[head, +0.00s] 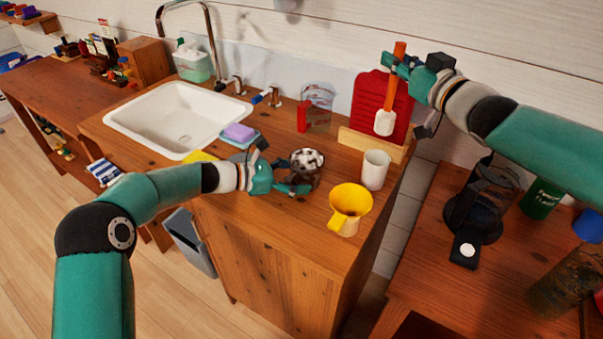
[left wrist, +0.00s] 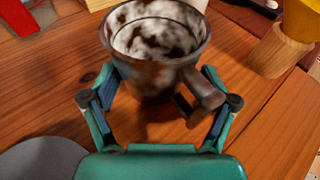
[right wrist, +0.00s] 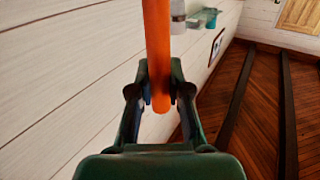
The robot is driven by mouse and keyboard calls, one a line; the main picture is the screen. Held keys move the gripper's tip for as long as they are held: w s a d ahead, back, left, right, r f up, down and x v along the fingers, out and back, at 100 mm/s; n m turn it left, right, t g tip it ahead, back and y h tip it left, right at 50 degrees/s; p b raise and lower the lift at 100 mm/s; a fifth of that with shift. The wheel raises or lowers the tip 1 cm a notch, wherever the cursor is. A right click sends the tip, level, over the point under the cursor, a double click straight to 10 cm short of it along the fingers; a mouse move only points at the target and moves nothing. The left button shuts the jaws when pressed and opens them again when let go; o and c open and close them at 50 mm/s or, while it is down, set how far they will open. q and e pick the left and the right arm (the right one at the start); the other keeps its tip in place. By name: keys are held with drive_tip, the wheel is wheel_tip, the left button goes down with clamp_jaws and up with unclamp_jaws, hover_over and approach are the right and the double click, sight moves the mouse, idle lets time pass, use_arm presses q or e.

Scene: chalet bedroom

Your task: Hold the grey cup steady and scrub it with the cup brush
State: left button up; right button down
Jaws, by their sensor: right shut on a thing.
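The grey cup (head: 306,160) stands upright on the wooden counter, with dark brown and white blotches. In the left wrist view the cup (left wrist: 150,45) shows its blotchy inside, and its handle (left wrist: 203,90) points toward the right finger. My left gripper (head: 292,189) is low at the cup, its fingers (left wrist: 160,100) spread on either side of it; I see no firm grip. The cup brush (head: 386,120) has an orange handle and a white head. My right gripper (head: 398,65) is shut on the orange handle (right wrist: 157,45), holding the brush head-down above the counter.
A purple sponge (head: 238,131) lies by the white sink (head: 180,118). A red board (head: 367,108) leans at the back, behind the brush.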

use_arm(q)
drive_tip(key=c, duration=0.3)
drive_tip(key=shift+s, duration=0.1)
use_arm(e)
drive_tip(key=w+a+f+m+g, duration=0.1)
drive_tip(key=w+a+f+m, duration=0.15)
drive_tip(key=a, duration=1.15)
wheel_tip(320, 180, down, 10)
drive_tip(key=shift+w+r+n, duration=0.2)
drive_tip(key=shift+n, duration=0.15)
idle(0.3)
